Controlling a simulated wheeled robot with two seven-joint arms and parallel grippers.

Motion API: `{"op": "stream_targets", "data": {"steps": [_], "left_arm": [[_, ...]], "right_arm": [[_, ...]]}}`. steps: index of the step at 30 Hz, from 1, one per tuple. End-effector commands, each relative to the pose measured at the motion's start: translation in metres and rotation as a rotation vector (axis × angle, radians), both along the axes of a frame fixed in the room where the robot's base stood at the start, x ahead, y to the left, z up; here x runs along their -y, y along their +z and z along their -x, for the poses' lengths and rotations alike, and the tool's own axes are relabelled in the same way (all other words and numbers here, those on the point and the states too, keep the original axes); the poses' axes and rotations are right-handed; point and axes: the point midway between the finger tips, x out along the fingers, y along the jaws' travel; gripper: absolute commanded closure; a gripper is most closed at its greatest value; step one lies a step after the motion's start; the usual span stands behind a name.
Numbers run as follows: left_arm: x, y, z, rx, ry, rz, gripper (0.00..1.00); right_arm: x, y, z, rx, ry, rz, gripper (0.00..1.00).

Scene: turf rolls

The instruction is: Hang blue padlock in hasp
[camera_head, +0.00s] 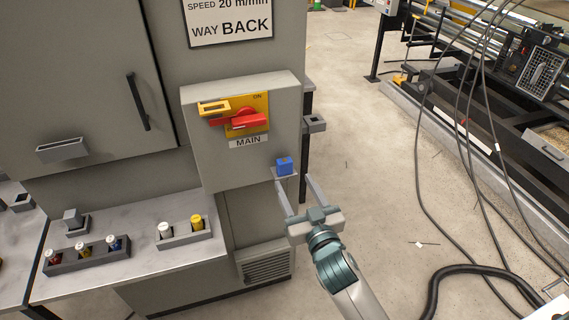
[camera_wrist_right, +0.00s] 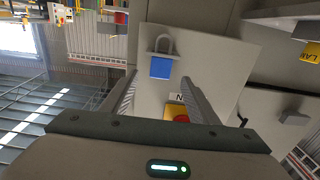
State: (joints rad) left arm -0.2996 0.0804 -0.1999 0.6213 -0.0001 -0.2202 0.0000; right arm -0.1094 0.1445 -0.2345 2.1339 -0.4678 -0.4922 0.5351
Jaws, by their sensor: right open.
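The blue padlock (camera_head: 284,166) sits on a small grey ledge (camera_head: 291,175) at the lower right of the switch box. In the right wrist view the padlock (camera_wrist_right: 160,68) shows its grey shackle and blue body. My right gripper (camera_head: 297,181) is open and empty, with its fingertips just short of the padlock on the near side. In the wrist view the padlock lies beyond the gap between the fingers (camera_wrist_right: 160,88). The yellow hasp (camera_head: 214,107) is on the yellow plate beside the red handle (camera_head: 247,119). My left gripper is not in view.
The grey switch box (camera_head: 215,160) carries the MAIN label. A bench (camera_head: 150,222) at the lower left holds racks with several small coloured items (camera_head: 82,250). A small grey holder (camera_head: 314,124) juts from the cabinet's right side. Open floor lies to the right, with loose cables.

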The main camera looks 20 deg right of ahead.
Motion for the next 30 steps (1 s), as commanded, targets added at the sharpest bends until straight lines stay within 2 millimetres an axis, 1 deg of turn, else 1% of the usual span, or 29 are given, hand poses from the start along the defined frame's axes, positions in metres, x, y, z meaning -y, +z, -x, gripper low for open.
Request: {"op": "stream_targets", "data": {"steps": [1,5,15,20,27,30], "left_arm": [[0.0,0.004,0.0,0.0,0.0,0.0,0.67],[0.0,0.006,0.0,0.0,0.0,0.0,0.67],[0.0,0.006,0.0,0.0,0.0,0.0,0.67],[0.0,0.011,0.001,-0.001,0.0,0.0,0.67],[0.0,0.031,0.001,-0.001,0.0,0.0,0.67],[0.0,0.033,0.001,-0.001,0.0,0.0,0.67]], "right_arm": [[0.0,0.002,-0.007,0.0,0.0,0.0,0.45],[-0.001,0.0,-0.015,-0.001,0.0,0.0,0.45],[-0.001,-0.001,-0.017,-0.001,0.0,0.0,0.45],[-0.001,0.004,-0.023,0.0,0.0,-0.001,0.45],[-0.003,0.014,-0.049,-0.001,0.0,0.001,0.45],[-0.003,0.011,-0.061,-0.002,-0.001,0.0,0.45]]}}
